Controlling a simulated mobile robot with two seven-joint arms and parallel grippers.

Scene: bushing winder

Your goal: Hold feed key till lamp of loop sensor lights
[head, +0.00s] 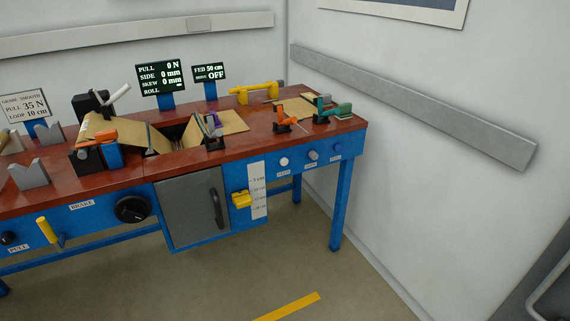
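Three round controls sit on the bench's blue front rail at the right: a white one (283,161), a grey one (312,155) and a blue one (337,147). Their labels are too small to read surely, so I cannot tell which is the feed key. A yellow block (241,199), possibly the loop sensor, sits beside a white centimetre scale (258,190). I see no lit lamp on it. A small display (209,72) reads "FED 50 cm" and an OFF line. Neither gripper is in view.
The red-topped bench (300,135) carries clamps, a yellow tool (257,92) and tan sheets. A larger display (161,76) reads PULL 0 N. Below are a grey door (190,210), black knob (132,209) and yellow lever (48,231). Floor in front is clear.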

